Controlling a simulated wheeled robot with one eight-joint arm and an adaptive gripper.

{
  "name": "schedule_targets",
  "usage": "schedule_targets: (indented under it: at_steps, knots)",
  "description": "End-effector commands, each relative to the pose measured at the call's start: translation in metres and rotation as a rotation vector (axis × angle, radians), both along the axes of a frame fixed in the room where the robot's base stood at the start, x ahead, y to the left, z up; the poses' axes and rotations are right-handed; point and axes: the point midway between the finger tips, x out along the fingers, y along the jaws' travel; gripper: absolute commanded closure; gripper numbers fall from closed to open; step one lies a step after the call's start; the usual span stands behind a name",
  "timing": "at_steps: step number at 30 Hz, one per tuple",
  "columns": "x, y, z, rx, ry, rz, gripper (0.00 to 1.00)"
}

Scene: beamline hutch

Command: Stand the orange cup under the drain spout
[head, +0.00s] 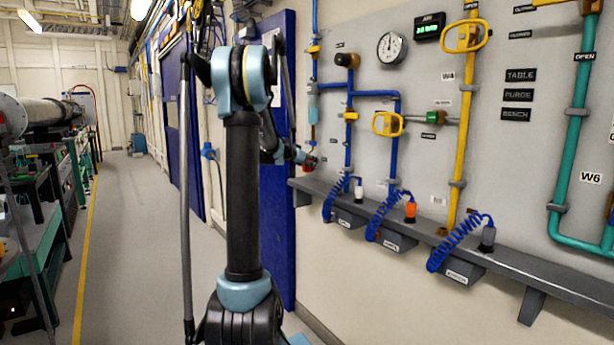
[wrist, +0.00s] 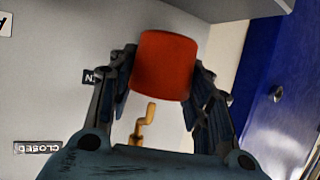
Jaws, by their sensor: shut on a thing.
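My gripper (wrist: 165,85) is shut on an orange-red cup (wrist: 164,66), with one finger at each side of it in the wrist view. In the head view my gripper (head: 308,160) is small and reaches toward the wall panel near the left end of the shelf; the cup is barely discernible there. A bent brass piece (wrist: 144,125), possibly the drain spout, shows beyond the fingers in the wrist view, apart from the cup in the picture. Its depth from the cup and its connection to a pipe cannot be told.
A grey shelf (head: 345,199) runs along under the panel (head: 440,150). A blue door (head: 278,215) is behind my arm. The floor (head: 135,220) to the left is clear, with benches beyond.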

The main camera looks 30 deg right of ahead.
Motion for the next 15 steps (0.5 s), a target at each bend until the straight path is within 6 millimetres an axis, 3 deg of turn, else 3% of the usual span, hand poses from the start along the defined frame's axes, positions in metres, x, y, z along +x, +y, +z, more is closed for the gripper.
schedule_targets:
  at_steps: [8,15]
  knots:
    - [0.0,0.0,-0.018,0.0,0.0,-0.001,0.8]
    - [0.0,-0.004,-0.047,0.0,0.0,-0.002,0.8]
